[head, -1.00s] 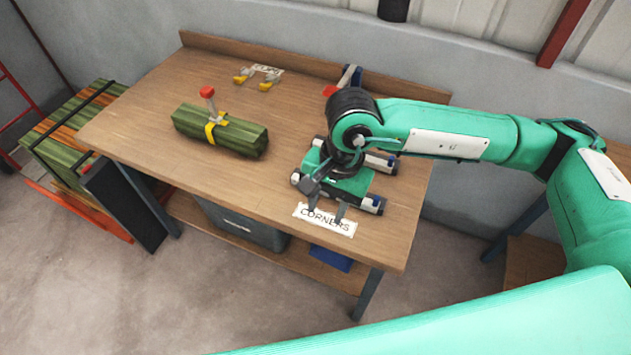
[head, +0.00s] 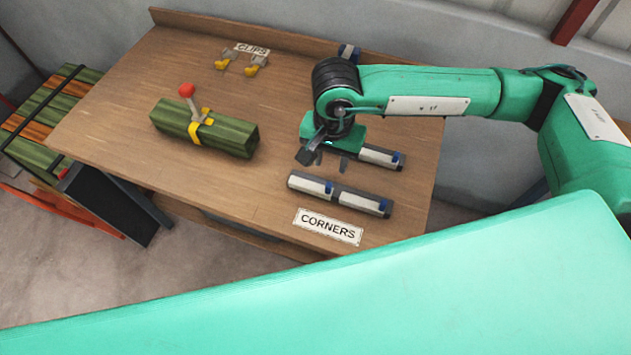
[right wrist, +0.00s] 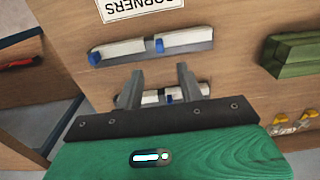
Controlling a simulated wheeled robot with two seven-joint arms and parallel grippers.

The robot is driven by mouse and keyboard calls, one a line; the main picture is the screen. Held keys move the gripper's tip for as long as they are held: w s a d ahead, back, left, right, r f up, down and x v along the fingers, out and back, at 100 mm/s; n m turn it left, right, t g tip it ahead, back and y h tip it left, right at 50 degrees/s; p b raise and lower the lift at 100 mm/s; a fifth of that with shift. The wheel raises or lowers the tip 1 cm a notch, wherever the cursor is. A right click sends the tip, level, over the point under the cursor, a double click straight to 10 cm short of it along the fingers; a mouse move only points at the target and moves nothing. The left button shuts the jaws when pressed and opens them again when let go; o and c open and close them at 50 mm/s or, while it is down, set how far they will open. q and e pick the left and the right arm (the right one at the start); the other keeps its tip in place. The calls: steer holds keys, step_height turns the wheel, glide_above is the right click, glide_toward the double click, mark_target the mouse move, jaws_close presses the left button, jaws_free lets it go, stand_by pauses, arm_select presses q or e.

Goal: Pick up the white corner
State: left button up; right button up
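Several white corners with blue ends lie in two rows on the wooden table (head: 270,185). In the front row are a left corner (head: 308,186) and a right corner (head: 362,203). A back-row corner (head: 378,156) shows right of my right gripper (head: 326,158), which hides the rest of that row. In the right wrist view, the front-row corners (right wrist: 120,49) lie beyond my open, empty right gripper (right wrist: 159,84). Back-row pieces (right wrist: 155,97) show between and beside its fingers, partly hidden by the gripper body. I cannot tell the height of the fingertips above them. My left gripper is not in view.
A CORNERS label (head: 328,227) lies at the table's front edge. A green bundle (head: 205,130) with a yellow strap and red-knobbed handle lies to the left. The table between is clear.

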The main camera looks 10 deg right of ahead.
mark_target(329, 185)
step_height(329, 185, down, 3)
steer(key=shift+w, duration=0.1)
step_height(329, 185, down, 3)
steer(key=shift+r+p, duration=0.1)
steer(key=shift+p, duration=0.95)
step_height(329, 185, down, 3)
steer(key=shift+f+p, duration=0.15)
steer(key=shift+p, duration=0.3)
steer(key=shift+f, duration=0.15)
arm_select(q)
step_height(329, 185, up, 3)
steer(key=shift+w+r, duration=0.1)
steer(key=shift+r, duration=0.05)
arm_select(e)
jaws_close()
